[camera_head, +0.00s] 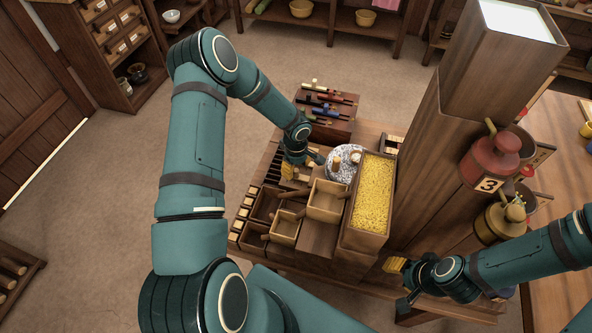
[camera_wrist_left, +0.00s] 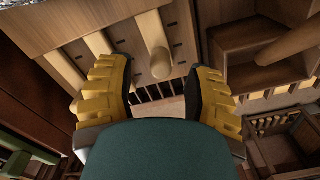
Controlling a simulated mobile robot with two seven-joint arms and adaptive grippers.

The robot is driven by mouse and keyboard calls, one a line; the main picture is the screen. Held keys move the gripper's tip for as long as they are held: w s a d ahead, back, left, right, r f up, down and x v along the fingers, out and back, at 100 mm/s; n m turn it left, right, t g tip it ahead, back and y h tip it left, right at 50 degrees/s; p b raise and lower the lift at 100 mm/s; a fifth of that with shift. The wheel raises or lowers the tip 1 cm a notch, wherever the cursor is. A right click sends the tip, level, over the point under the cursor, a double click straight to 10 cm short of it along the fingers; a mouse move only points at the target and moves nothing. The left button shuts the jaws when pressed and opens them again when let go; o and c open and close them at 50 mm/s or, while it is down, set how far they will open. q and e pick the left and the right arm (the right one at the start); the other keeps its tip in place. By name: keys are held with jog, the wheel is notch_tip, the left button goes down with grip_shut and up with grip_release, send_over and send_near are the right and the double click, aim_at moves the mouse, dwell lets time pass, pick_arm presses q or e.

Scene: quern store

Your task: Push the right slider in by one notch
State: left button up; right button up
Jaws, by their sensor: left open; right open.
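In the left wrist view, three pale wooden rods that look like the sliders stand out from a wooden board (camera_wrist_left: 128,68). The rightmost rod (camera_wrist_left: 153,45) sticks out the furthest toward the camera, with short dark slots near it. The middle rod (camera_wrist_left: 100,45) and the left rod (camera_wrist_left: 65,70) are partly behind the left finger. My left gripper (camera_wrist_left: 160,85) is open, its yellow-padded fingers apart and empty, the rightmost rod lying ahead between them. In the head view the left gripper (camera_head: 298,168) hides the rods. My right gripper (camera_head: 404,280) is open and empty, low beside the wooden pillar.
A wooden bench holds a bin of yellow grain (camera_head: 371,195), small open boxes (camera_head: 326,201) and a round speckled stone (camera_head: 344,165). The wooden pillar (camera_head: 440,150) rises to the right, with a red pot (camera_head: 490,160) marked 3. Open floor lies to the left.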

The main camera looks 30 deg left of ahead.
aim_at(296, 170)
pick_arm(q)
notch_tip(296, 170, up, 10)
dwell(0.4)
dwell(0.4)
